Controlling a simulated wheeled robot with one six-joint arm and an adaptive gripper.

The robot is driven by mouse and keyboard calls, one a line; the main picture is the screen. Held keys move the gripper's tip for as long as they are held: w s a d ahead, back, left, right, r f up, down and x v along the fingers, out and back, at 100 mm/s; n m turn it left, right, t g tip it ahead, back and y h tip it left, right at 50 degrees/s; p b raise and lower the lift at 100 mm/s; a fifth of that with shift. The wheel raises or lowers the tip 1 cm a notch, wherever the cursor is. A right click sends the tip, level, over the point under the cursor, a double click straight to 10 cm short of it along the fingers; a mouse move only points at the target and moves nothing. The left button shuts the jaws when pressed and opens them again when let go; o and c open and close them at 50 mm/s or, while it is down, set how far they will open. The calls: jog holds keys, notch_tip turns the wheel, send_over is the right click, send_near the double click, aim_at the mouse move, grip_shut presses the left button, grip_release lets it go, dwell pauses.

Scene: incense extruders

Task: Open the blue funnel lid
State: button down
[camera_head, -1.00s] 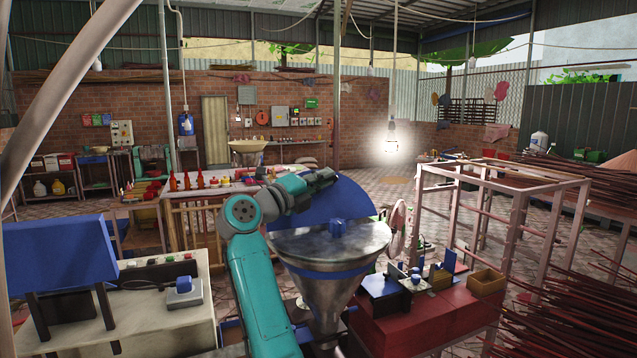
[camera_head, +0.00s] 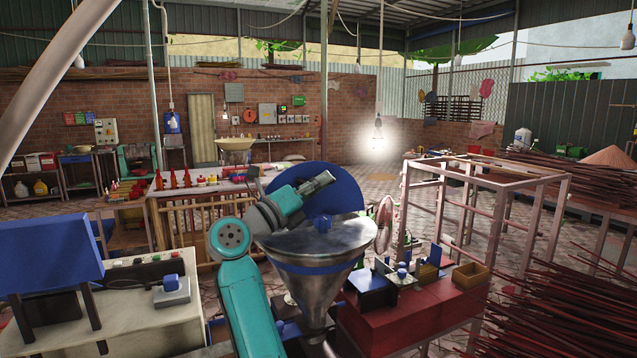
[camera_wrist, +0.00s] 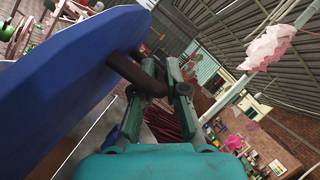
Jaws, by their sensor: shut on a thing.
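The blue funnel lid (camera_head: 343,186) is a half-disc standing steeply raised at the back of the metal funnel (camera_head: 300,282). The funnel's inside is hidden.
A red bench (camera_head: 400,320) with small blue parts and a wooden box (camera_head: 471,275) stands right of the funnel. A metal frame (camera_head: 480,170) stands behind it. A control box (camera_head: 150,320) is at left. Incense sticks (camera_head: 560,320) fill the lower right.

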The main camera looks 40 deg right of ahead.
dwell(0.3)
jog(key=c, duration=1.2)
grip_release()
jog(key=shift+a, duration=0.1)
jog(key=v, duration=1.1)
jog(key=shift+a+f, duration=0.2)
jog(key=shift+a, duration=0.1)
